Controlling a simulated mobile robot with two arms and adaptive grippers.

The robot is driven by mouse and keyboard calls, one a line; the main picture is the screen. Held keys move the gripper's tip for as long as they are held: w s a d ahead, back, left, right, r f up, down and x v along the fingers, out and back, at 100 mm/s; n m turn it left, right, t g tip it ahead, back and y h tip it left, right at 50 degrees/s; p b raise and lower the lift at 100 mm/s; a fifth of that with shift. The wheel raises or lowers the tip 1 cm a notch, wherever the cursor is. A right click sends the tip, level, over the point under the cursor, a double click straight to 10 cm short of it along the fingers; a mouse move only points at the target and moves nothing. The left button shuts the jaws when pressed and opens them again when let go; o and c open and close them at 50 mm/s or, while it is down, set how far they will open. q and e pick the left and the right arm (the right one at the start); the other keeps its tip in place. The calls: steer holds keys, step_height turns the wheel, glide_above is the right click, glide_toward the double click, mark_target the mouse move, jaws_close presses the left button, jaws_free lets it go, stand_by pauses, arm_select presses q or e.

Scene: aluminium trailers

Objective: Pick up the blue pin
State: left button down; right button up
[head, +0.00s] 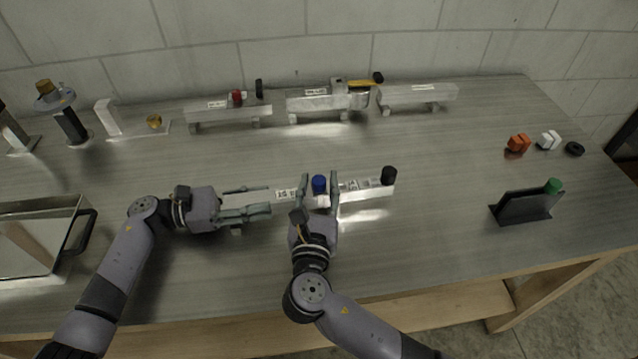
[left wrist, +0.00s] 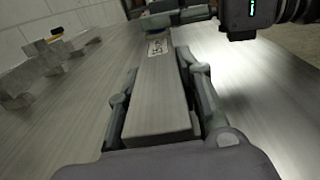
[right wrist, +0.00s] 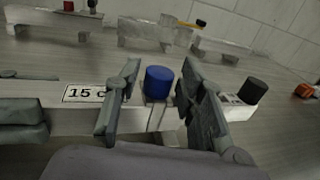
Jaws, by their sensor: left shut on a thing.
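The blue pin (head: 319,184) stands upright in the aluminium trailer bar at the middle of the table; its round blue head shows in the right wrist view (right wrist: 159,82). My right gripper (head: 317,180) is open, with one finger on each side of the blue pin and gaps beside the head. My left gripper (head: 268,200) is shut on the left part of the aluminium bar (left wrist: 155,100), its fingers along both sides. A label reading "15 c" (right wrist: 84,93) lies on the bar left of the pin.
A black pin (head: 388,175) stands at the bar's right end. More aluminium bars (head: 228,114) stand along the back. A metal bin (head: 40,240) is at left. A dark stand with a green pin (head: 553,186) is at right. The right-front table is clear.

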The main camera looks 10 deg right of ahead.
jaws_close()
steer(key=shift+r, duration=0.1)
step_height(320, 180, up, 10)
stand_by(0.6)
arm_select(q)
steer(key=c, duration=1.1)
jaws_free()
steer(key=shift+o, duration=0.2)
